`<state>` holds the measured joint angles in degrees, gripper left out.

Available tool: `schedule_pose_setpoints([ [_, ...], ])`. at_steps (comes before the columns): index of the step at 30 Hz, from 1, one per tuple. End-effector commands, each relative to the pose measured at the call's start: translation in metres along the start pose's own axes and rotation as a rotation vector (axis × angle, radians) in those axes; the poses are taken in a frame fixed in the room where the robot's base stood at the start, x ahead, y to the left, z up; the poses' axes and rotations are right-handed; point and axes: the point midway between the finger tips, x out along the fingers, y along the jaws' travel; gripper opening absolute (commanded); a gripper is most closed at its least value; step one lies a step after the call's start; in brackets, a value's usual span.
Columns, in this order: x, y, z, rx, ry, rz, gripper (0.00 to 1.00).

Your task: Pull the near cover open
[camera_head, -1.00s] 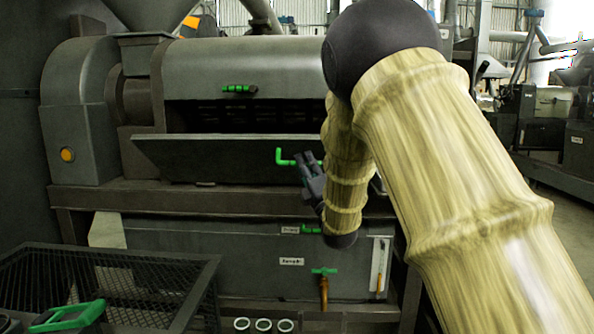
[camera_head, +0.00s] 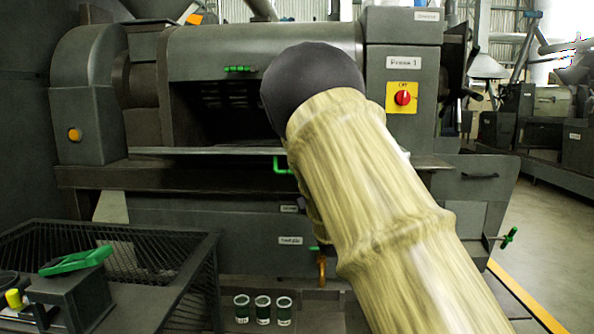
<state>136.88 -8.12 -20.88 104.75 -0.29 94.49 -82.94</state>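The near cover (camera_head: 205,151) of the press is folded down and looks almost level, seen nearly edge-on as a thin grey strip. Above it the dark opening (camera_head: 225,108) of the press shows, with slots inside. The cover's green handle (camera_head: 282,166) hangs just below its front edge, beside my arm. My gripper is hidden behind my own arm, so its fingers and its contact with the handle cannot be seen. The curved upper cover (camera_head: 235,50) with its own green handle (camera_head: 240,69) is above the opening.
A yellow switch plate with a red knob (camera_head: 403,97) is on the cabinet at right. A mesh-topped stand (camera_head: 190,260) is at lower left, with a green-handled tool (camera_head: 75,262). Three small cups (camera_head: 263,310) stand below. A tray (camera_head: 480,185) juts out at right.

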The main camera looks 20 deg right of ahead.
Motion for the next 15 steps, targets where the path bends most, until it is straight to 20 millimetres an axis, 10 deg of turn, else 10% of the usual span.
schedule_pose_setpoints([
  [15, -0.0053, -0.0062, 0.0000, -0.001, -0.003, -0.001, 0.00],
])
